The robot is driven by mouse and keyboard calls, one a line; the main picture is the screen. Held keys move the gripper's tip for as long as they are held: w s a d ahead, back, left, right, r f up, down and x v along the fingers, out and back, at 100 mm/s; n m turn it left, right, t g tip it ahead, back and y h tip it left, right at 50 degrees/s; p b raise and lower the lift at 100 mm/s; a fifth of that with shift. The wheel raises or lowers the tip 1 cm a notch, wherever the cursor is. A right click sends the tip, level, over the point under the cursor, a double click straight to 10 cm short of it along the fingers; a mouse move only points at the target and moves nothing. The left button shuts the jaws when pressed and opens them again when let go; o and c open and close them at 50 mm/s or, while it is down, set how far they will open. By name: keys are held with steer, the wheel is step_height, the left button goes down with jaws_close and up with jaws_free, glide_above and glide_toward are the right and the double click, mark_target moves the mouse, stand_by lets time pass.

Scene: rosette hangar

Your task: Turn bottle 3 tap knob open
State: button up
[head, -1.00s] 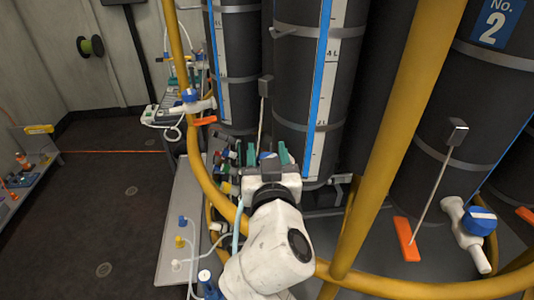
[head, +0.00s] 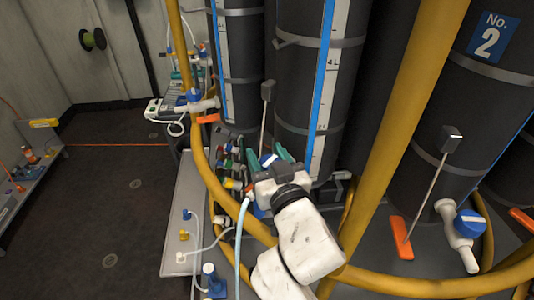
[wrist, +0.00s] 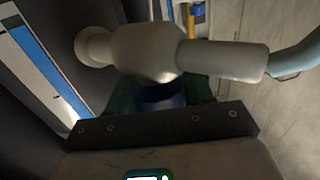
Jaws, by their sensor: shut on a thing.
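My gripper (head: 274,166) is at the foot of the dark middle bottle (head: 296,100), which has a white scale and blue stripe. Its green fingers are shut on a blue tap knob (head: 267,160). In the wrist view the blue knob (wrist: 162,97) sits between the green fingers, below the pale tap body (wrist: 150,50). The tap's spout points right and meets a light blue hose (wrist: 295,58). The knob is mostly hidden by the fingers and tap body. No number shows on this bottle, and I cannot tell how far the knob is turned.
A yellow rail (head: 222,197) curves around the bottles, close to my arm. Bottle No. 2 (head: 455,110) stands right, with its own blue-knobbed tap (head: 470,224) and an orange tag (head: 399,238). Another tap (head: 197,104) is at left. A pale tray (head: 180,222) lies below; floor is open left.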

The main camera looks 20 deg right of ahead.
steer(key=o, duration=0.7)
steer(key=s+a+b, duration=0.1)
steer(key=s+b, duration=0.1)
steer(key=s, duration=0.8)
steer(key=shift+s, duration=0.35)
steer(key=shift+s+a, duration=0.1)
